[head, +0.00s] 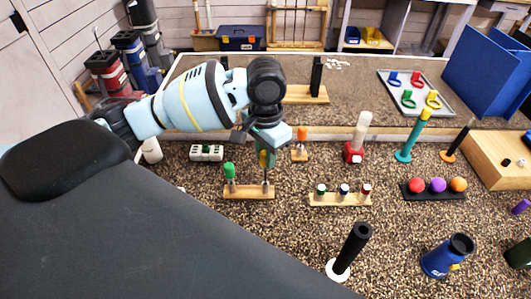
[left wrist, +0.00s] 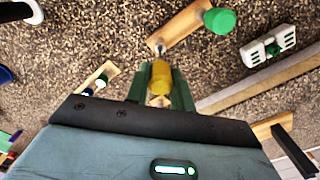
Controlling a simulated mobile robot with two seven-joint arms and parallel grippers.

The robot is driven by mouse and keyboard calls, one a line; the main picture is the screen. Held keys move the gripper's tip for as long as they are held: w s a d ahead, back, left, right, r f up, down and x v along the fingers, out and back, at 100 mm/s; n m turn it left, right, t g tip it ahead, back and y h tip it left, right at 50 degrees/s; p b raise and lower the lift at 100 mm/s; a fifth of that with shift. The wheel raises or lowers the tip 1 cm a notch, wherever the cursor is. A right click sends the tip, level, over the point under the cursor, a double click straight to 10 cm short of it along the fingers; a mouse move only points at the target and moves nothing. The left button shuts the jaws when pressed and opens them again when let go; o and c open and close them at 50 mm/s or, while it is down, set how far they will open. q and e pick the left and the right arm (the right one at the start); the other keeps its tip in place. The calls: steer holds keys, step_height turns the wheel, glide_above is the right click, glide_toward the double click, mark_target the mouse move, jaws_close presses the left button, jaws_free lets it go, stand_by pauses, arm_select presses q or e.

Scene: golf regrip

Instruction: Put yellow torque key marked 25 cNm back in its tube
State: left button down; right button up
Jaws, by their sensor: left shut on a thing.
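My left gripper (head: 264,150) reaches in from the left and points down, shut on the yellow torque key (head: 264,158). The key's yellow handle (left wrist: 160,78) sits between the green fingers in the left wrist view. Its shaft points down at the right end of a small wooden stand (head: 248,192), which also shows in the left wrist view (left wrist: 183,30). I cannot tell whether the shaft tip is inside the tube there or just above it. A green-handled key (head: 229,172) stands upright at the stand's left end. The 25 cNm marking is not readable. My right gripper is not in view.
An orange-topped tool (head: 302,135) stands just behind the gripper. A wooden rack with several small bottles (head: 341,198) is to the right, then a black tray of coloured balls (head: 437,190). A black-gripped stand (head: 350,250) is in front. Speckled counter between them is clear.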

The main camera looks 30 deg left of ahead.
arm_select(q)
steer(key=shift+f, duration=2.2)
steer(key=c, duration=1.1)
jaws_free()
step_height(320, 180, up, 8)
steer(key=shift+f, duration=0.15)
stand_by(0.7)
